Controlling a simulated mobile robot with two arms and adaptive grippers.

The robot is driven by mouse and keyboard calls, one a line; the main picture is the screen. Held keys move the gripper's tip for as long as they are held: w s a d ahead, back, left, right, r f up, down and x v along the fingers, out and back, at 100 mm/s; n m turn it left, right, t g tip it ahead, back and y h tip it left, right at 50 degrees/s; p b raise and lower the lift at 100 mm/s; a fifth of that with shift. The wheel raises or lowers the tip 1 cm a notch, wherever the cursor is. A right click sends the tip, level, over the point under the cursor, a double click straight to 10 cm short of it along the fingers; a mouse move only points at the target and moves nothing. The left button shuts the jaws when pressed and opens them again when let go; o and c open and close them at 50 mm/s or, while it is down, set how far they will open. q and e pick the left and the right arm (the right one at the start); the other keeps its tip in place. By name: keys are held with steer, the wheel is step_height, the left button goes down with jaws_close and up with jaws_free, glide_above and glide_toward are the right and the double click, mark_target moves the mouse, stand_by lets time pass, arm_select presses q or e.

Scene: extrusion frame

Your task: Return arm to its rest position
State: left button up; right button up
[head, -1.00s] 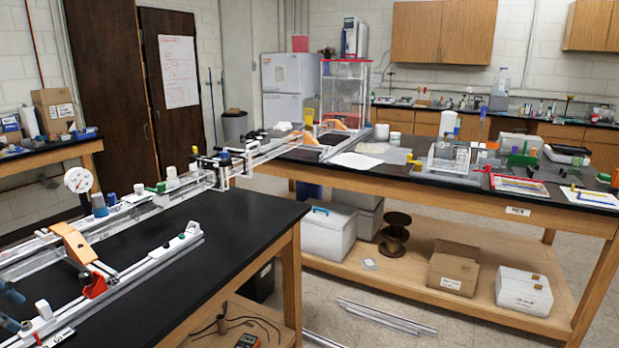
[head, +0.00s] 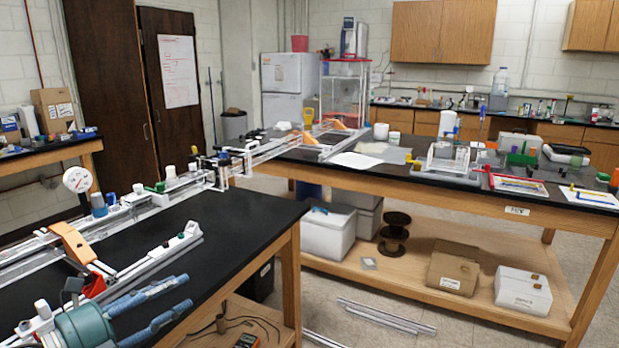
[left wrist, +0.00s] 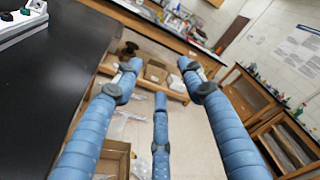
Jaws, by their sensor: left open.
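My left gripper (head: 165,308) shows at the lower left of the head view, a teal body with blue ribbed fingers pointing right. It is over the near part of the black-topped bench (head: 240,215). In the left wrist view its fingers (left wrist: 160,90) are spread wide with nothing between them, and the floor and a lower shelf show beyond. The extrusion frame (head: 150,262) lies along the bench, beside and behind the gripper. My right gripper does not show in either view.
A second bench (head: 400,184) stands across the aisle, holding trays and lab ware. Its lower shelf carries a brown box (head: 455,270), a white box (head: 523,291) and a spool (head: 394,232). Metal bars (head: 385,316) lie on the floor. The bench's right front top is clear.

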arm_select(q)
steer(key=s+a+f+n+g+y, duration=0.1)
steer(key=s+f+n+y, duration=0.25)
steer(key=f+n, duration=0.4)
steer(key=s+a+f+n+y, duration=0.2)
steer(key=s+f+n+y, duration=0.1)
steer(key=f+n+y, duration=0.4)
steer(key=s+a+f+n+g+y, duration=0.1)
steer(key=s+f+n+y, duration=0.15)
steer(key=f+n, duration=0.45)
steer(key=s+d+f+n+g+h, duration=0.1)
steer(key=s+d+f+n+g, duration=0.35)
steer(key=s, duration=0.65)
steer(key=s+d+f+n+g+h, duration=0.2)
steer(key=s+d+f+n+g, duration=0.3)
steer(key=s, duration=0.6)
step_height(320, 180, down, 28)
steer(key=s+m, duration=0.2)
steer(key=s+a+f+g, duration=0.1)
steer(key=s+a+f, duration=0.1)
steer(key=s+f, duration=1.2)
steer(key=s, duration=0.2)
steer(key=shift+s+a+f, duration=0.2)
steer(key=shift+s+a, duration=0.05)
steer(key=shift+s, duration=0.1)
steer(key=shift+c, duration=1.2)
steer(key=shift+s, duration=0.15)
